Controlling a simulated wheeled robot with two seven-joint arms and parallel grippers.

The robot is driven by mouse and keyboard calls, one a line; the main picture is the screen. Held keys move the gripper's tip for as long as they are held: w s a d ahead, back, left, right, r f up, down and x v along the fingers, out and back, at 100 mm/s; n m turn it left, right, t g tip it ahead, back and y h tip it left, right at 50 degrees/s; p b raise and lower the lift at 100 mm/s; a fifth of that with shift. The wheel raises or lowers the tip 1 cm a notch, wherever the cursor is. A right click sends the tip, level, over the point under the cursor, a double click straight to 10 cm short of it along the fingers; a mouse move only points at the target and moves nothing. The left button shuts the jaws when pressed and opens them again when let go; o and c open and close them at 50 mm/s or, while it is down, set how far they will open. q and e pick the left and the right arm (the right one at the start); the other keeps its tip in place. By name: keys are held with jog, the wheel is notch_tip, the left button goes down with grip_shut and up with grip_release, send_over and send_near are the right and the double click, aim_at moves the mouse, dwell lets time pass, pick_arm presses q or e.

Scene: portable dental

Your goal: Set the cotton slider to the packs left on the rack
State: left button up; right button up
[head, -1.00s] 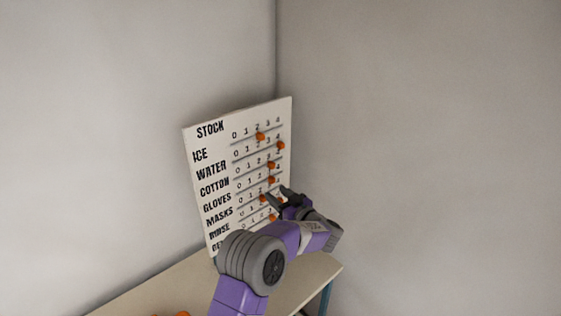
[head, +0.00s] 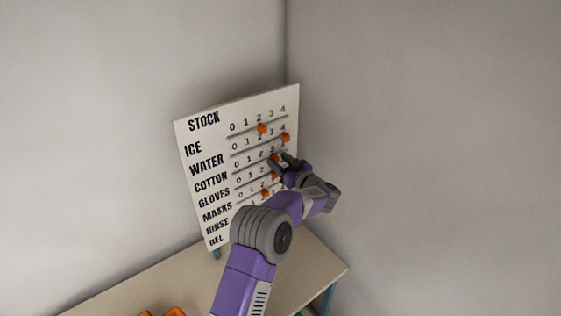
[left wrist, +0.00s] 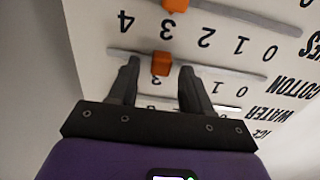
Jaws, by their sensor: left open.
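The white stock board (head: 215,222) leans upright near the wall corner, with labelled rows, numbers 0 to 4 and orange slider knobs. The cotton knob (head: 274,157) sits near 3 on its track. In the left wrist view, which sees the board upside down, the cotton knob (left wrist: 162,63) lies between the two fingertips. My left gripper (head: 283,165) is open, its fingers on either side of that knob, with gaps visible; it also shows in the left wrist view (left wrist: 159,68). No rack or packs can be made out. My right gripper is not in view.
The board stands on a beige table (head: 170,283). The ice knob (head: 262,128), water knob (head: 285,138), gloves knob (left wrist: 175,5) and masks knob (head: 265,193) are close by. Orange objects (head: 172,312) show at the bottom edge. Walls rise behind and to the right.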

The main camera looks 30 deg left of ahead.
pick_arm(q)
jog(key=shift+a, duration=0.1)
grip_shut()
dwell(0.4)
